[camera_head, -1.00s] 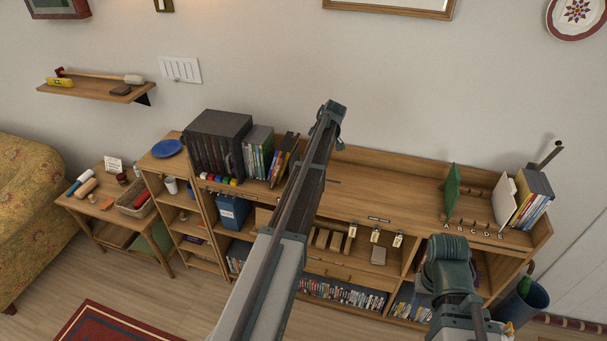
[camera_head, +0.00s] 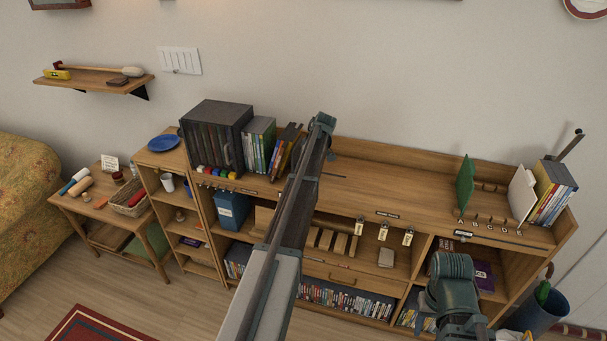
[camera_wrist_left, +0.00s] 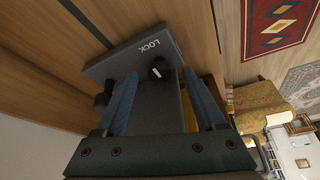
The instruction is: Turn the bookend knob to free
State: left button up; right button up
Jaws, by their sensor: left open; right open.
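In the left wrist view, a dark grey bookend plate (camera_wrist_left: 130,60) bears the word LOCK. A round black knob (camera_wrist_left: 160,69) with a white mark sits on it below the lettering. My left gripper (camera_wrist_left: 160,85) is open, its blue-grey fingers on either side of the knob in the picture; contact cannot be told. Another black part (camera_wrist_left: 103,97) shows left of the fingers. In the head view my left arm reaches the shelf top and hides the bookend's knob. My right gripper (camera_head: 450,270) is in front of the shelf's right part, apart from the bookend.
A wooden shelf unit (camera_head: 400,194) spans the view, with a bare stretch of top right of my left arm. Books (camera_head: 260,145) and a dark case (camera_head: 217,137) stand left of it. A green divider (camera_head: 465,183) and books (camera_head: 554,188) stand at the right end.

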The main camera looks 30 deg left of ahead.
pick_arm(q)
jog(key=shift+a+f, duration=0.15)
jog(key=shift+f, duration=0.25)
jog(key=shift+r, duration=0.1)
grip_shut()
jog(key=shift+s+m+t, duration=0.2)
jog(key=shift+m+t, duration=0.3)
jog(key=shift+m, duration=0.6)
jog(key=shift+m+t+h, duration=0.3)
jog(key=shift+m+t, duration=0.1)
jog(key=shift+m, duration=0.8)
grip_release()
